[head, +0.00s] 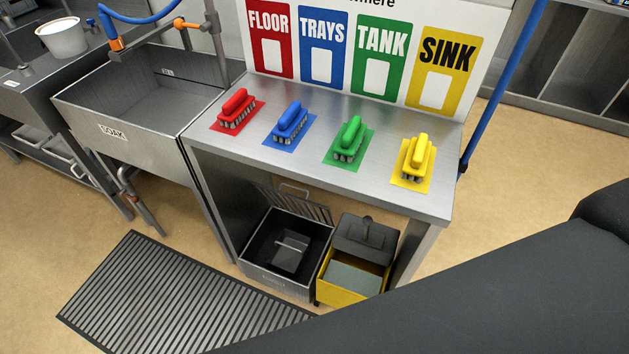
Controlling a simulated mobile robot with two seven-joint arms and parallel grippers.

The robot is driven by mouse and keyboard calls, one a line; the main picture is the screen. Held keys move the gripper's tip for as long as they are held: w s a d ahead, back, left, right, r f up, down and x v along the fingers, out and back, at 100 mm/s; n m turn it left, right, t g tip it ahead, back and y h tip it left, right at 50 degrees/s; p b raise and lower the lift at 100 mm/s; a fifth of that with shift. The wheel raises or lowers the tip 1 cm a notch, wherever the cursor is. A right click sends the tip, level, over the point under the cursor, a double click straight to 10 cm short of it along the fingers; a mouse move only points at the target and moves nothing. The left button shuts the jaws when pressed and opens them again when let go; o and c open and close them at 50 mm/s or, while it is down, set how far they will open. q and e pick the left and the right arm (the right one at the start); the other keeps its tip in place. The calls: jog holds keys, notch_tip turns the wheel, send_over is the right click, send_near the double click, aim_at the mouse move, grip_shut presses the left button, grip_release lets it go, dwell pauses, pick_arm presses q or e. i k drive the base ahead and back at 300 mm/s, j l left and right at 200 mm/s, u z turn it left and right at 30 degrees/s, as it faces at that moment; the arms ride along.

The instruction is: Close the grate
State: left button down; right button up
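A slatted metal grate (300,205) with a small handle stands raised at the back edge of a dark open box (249,266) under the steel table. Its left part is partly in the shade of the table. Inside the box is a dark cavity with a lighter bar across it. A second, flat slatted grate (160,300) lies on the floor in front, to the left of the box. Neither gripper is in view.
A yellow mop bucket (343,293) stands right beside the box. The steel table (330,175) above holds red, blue, green and yellow brushes on coloured mats. A soak sink (140,130) is at left. My dark arm or body covers the lower right.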

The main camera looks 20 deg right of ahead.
aim_at(262, 191)
jog(key=i+j+z, duration=0.1)
jog(key=z, duration=0.3)
jog(key=i+j+z, duration=0.15)
jog(key=z, duration=0.25)
jog(key=j+z, duration=0.2)
jog(key=z, duration=0.2)
jog(key=i+j+z, duration=0.15)
jog(key=z, duration=0.15)
jog(key=i+j+z, duration=0.1)
jog(key=j+z, duration=0.2)
jog(key=j, duration=0.1)
